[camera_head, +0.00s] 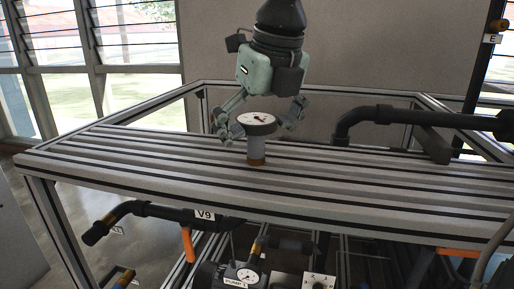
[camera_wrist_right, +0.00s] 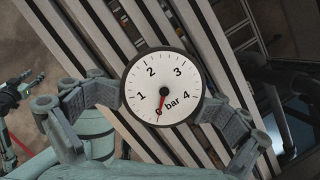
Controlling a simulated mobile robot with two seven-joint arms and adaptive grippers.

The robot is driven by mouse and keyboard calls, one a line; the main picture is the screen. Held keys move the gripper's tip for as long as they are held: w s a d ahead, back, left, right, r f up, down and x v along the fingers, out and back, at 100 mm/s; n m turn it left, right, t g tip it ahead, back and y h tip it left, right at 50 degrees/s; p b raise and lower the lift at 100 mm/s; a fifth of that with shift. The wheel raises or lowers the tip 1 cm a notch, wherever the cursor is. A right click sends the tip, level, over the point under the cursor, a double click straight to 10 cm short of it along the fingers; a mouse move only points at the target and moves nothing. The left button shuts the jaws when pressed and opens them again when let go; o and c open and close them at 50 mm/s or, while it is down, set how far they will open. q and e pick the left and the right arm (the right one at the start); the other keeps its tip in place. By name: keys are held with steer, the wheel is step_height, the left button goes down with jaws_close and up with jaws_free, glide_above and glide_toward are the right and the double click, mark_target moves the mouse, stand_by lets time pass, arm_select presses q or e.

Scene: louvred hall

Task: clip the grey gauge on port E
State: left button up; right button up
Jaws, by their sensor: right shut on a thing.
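The grey gauge (camera_head: 257,119) has a round white dial with a dark rim, and a grey stem with a brown lower end. It is upright at the middle of the slatted bench; whether its foot touches the bench is hard to tell. My right gripper (camera_head: 259,125) is shut on it, one finger each side. The dial (camera_wrist_right: 163,88) faces the right wrist camera, between the fingers (camera_wrist_right: 164,97). Port E, a brown-ended stub (camera_head: 498,25) above an "E" label (camera_head: 492,39), is at the top right. What may be my left gripper (camera_wrist_right: 22,86) shows at the left of the wrist view.
The slatted bench top (camera_head: 120,165) is clear to the left of the gauge. A thick black pipe (camera_head: 420,117) crosses behind it on the right. Below the front edge are a pipe labelled V9 (camera_head: 160,211) and a pump gauge (camera_head: 247,276).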

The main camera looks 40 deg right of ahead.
steer(key=shift+f, duration=0.15)
stand_by(0.5)
steer(key=o, duration=0.6)
steer(key=c, duration=1.3)
